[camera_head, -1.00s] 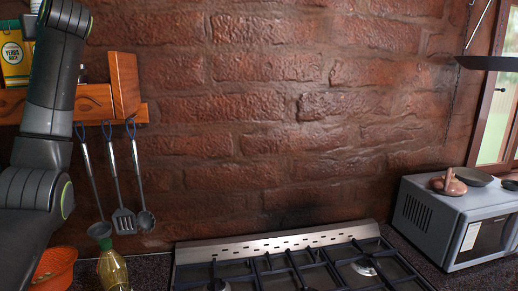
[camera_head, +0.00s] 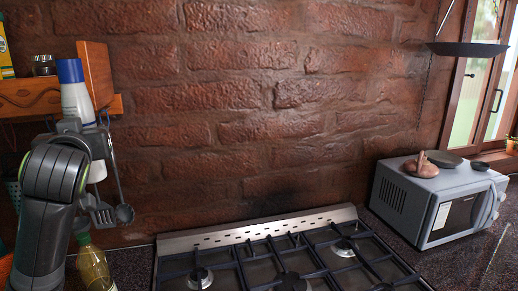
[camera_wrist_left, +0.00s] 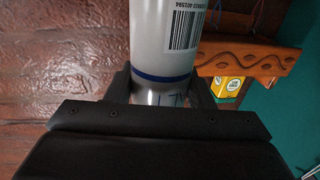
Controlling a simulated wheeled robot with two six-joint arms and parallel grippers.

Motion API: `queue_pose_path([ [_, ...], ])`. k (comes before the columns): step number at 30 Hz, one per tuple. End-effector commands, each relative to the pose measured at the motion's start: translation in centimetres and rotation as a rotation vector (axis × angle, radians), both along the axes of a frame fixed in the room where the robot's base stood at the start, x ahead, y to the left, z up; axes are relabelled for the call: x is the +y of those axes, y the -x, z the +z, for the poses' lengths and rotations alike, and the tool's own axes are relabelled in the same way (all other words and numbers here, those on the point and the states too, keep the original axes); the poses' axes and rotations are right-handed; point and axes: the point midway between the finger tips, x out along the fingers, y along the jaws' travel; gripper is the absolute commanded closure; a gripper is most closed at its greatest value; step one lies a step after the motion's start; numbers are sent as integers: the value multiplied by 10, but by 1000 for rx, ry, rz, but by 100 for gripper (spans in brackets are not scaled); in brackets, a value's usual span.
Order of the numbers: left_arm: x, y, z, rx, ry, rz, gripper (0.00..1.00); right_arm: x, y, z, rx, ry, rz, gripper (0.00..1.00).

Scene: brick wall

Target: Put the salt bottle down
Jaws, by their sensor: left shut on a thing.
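The salt bottle (camera_head: 76,97) is white with a blue cap and stands upright in front of the wooden wall shelf in the head view. My left gripper (camera_head: 83,128) is shut on it, around its lower part. In the left wrist view the bottle (camera_wrist_left: 165,38) shows a barcode and a blue band, with the left gripper's fingers (camera_wrist_left: 158,88) on both sides of it. The bottle is held in the air, above an oil bottle. My right gripper is not in view.
The wooden shelf (camera_head: 50,105) is on the brick wall at left, with utensils hanging below. The oil bottle (camera_head: 93,265) stands on the counter beside the gas stove (camera_head: 255,238). A microwave (camera_head: 428,205) with small items on top is at right.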

Motion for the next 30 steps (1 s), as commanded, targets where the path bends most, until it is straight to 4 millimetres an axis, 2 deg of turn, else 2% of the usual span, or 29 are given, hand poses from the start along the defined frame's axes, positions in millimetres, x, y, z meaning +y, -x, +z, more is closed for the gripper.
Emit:
queue_pose_path([
  [1, -15, 5, -22, 4, 4, -44, 86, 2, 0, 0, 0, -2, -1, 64],
  [6, -57, 21, -77, 3, 10, -163, 86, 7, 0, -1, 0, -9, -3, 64],
  [15, -111, 43, -151, 1, 13, -319, 86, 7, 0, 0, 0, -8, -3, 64],
  [24, -159, 60, -215, 3, 15, -457, 86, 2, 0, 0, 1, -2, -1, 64],
  [25, -162, 61, -223, 0, 12, -464, 86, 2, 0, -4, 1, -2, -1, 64],
  [27, -160, 60, -240, -6, -1, -462, 86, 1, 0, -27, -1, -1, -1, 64],
  [30, -160, 60, -256, -6, -1, -462, 86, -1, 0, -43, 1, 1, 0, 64],
])
